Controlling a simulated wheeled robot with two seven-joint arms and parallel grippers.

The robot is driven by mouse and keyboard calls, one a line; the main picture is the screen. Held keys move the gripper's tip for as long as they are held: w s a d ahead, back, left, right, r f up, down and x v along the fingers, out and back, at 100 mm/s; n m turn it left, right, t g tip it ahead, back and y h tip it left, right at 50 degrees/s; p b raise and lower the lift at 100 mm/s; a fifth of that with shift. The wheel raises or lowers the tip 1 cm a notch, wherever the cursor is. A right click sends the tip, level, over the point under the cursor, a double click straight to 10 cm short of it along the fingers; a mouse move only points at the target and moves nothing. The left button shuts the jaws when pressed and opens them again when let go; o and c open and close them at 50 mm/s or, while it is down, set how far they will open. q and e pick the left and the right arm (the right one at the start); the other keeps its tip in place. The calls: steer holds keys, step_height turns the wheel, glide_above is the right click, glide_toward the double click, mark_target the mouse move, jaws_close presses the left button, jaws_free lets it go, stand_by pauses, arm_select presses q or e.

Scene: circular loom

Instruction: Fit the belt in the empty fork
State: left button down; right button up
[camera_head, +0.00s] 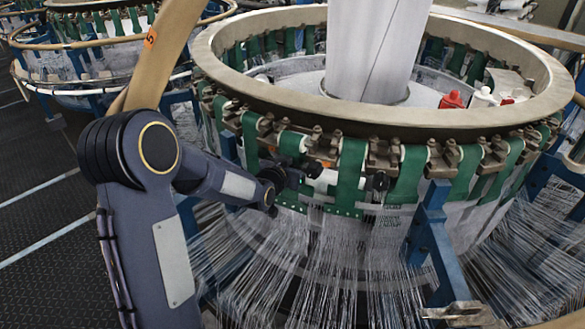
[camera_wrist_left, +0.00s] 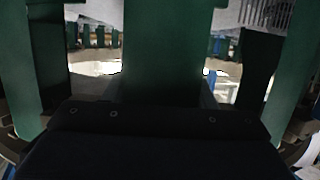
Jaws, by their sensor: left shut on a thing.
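A row of green belts hangs from metal forks under the loom's rim in the head view. My left gripper (camera_head: 300,172) reaches in from the left to this row, just below the rim. It is shut on a green belt (camera_head: 291,143). In the left wrist view, a wide green belt (camera_wrist_left: 165,48) rises from behind the dark gripper body (camera_wrist_left: 150,130); the fingertips and grip point are hidden there. A fork (camera_head: 325,142) stands just right of the gripper, beside another green belt (camera_head: 350,172). I cannot tell clearly which fork is empty. My right gripper is not in view.
The beige ring rim (camera_head: 330,115) runs above the belts. White threads (camera_head: 330,260) fan out below. A blue post (camera_head: 430,230) stands to the right. A red bottle (camera_head: 452,99) and a white bottle (camera_head: 483,97) stand inside the ring. The dark floor (camera_head: 45,210) at left is open.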

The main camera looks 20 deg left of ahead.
mark_target(294, 144)
arm_select(q)
steer(key=shift+w+d, duration=0.2)
steer(key=shift+w, duration=0.95)
steer(key=c, duration=0.5)
jaws_free()
steer(key=shift+s, duration=0.1)
steer(key=b+v, duration=0.2)
steer(key=v, duration=0.5)
steer(key=shift+s+r, duration=0.2)
steer(key=shift+s, duration=0.1)
